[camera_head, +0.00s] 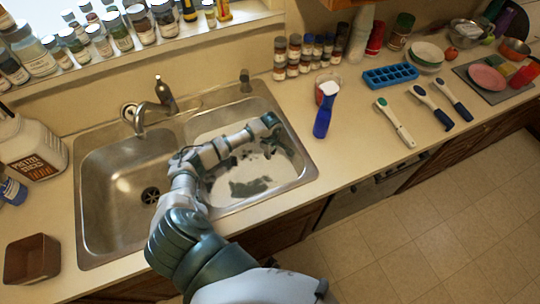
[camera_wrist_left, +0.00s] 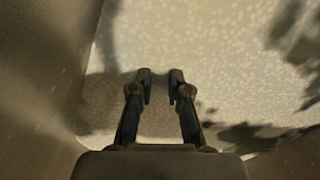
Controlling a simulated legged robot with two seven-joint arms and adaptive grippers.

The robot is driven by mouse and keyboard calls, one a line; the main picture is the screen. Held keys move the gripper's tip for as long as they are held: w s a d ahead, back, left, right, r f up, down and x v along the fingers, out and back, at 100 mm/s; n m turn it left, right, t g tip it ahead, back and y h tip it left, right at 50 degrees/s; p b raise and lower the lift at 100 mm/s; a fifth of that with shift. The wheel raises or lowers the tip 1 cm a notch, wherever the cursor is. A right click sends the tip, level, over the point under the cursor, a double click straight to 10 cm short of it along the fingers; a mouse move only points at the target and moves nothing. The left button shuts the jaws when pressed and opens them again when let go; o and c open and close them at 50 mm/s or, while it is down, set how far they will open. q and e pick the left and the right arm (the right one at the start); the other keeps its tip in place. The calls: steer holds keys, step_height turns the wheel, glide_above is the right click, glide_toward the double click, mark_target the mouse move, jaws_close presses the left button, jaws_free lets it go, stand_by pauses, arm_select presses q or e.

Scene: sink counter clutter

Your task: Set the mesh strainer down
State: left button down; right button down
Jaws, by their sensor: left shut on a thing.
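My left arm reaches over the right basin of the metal sink (camera_head: 88,215). My left gripper (camera_head: 284,146) is near that basin's right side. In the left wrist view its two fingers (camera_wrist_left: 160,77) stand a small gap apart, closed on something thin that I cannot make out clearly. The mesh strainer cannot be told apart from the gripper and the dark patches around it. The basin's floor below looks pale and speckled, with dark patches. I cannot tell whether the held thing touches it. My right gripper is not in view.
Further right are a blue ice tray (camera_head: 390,76) and several utensils. A faucet (camera_head: 160,103) stands behind the sink. The left basin (camera_head: 118,165) is empty. A brown box (camera_head: 32,260) sits front left.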

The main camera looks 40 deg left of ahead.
arm_select(q)
steer(key=shift+d+f, duration=0.15)
steer(key=shift+f, duration=0.1)
steer(key=shift+d, duration=0.1)
steer(key=shift+f, duration=0.15)
steer(key=c, duration=1.2)
jaws_free()
steer(key=shift+o, duration=0.3)
